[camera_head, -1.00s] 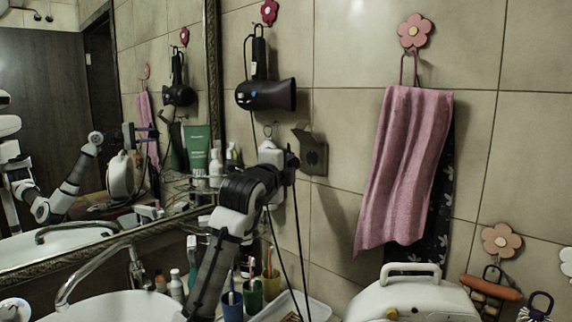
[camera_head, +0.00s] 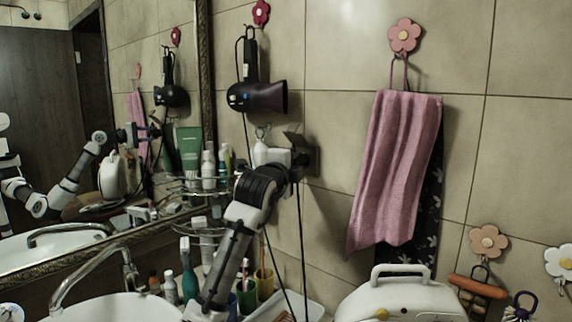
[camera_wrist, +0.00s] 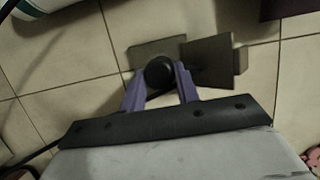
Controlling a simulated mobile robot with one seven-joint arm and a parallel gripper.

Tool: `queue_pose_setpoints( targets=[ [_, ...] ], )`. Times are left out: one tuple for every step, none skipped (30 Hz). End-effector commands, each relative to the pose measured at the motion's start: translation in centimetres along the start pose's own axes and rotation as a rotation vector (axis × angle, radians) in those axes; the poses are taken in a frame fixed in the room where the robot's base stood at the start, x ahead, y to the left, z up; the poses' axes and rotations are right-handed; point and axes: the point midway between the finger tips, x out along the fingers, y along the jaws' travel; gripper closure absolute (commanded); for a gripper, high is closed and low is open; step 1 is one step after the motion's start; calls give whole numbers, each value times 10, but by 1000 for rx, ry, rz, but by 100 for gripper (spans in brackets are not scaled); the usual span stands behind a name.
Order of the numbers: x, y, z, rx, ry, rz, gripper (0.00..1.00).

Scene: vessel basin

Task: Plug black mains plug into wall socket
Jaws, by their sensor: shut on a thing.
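The dark wall socket (camera_head: 312,160) is on the tiled wall, with its hinged cover (camera_head: 298,138) standing open. In the wrist view its box (camera_wrist: 208,62) and a flat grey plate (camera_wrist: 157,52) show just beyond my fingers. My gripper (camera_wrist: 160,84) has purple fingers shut on the black plug (camera_wrist: 159,71), whose round back faces the camera. In the head view my gripper (camera_head: 290,160) is right at the socket and covers part of it. The plug's pins and the socket's holes are hidden, so I cannot tell whether they meet.
A black hair dryer (camera_head: 257,97) hangs on the wall above my arm. A pink towel (camera_head: 397,170) hangs to the right. Dark cables hang below my gripper. Cups (camera_head: 247,298) with toothbrushes and a white case (camera_head: 405,300) stand below. A framed mirror is at left.

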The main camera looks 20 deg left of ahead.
Motion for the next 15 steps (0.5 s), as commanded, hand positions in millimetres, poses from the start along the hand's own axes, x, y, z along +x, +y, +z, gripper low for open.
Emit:
queue_pose_setpoints(
  targets=[
    [3, -1, -2, 0, 1, -1, 92],
    [4, -1, -2, 0, 1, -1, 92],
    [5, -1, -2, 0, 0, -1, 92],
    [6, -1, -2, 0, 0, -1, 92],
    [7, -1, -2, 1, 0, -1, 92],
    [7, -1, -3, 1, 0, -1, 92],
    [8, 0, -3, 1, 0, -1, 92],
    [8, 0, -3, 1, -1, -1, 92],
    [8, 0, -3, 1, -1, -1, 92],
    [8, 0, -3, 1, -1, -1, 92],
    [8, 0, -3, 1, -1, -1, 92],
    [8, 0, -3, 1, -1, -1, 92],
    [8, 0, -3, 1, 0, -1, 92],
    [8, 0, -3, 1, -1, -1, 92],
    [8, 0, -3, 1, 0, -1, 92]
  ],
)
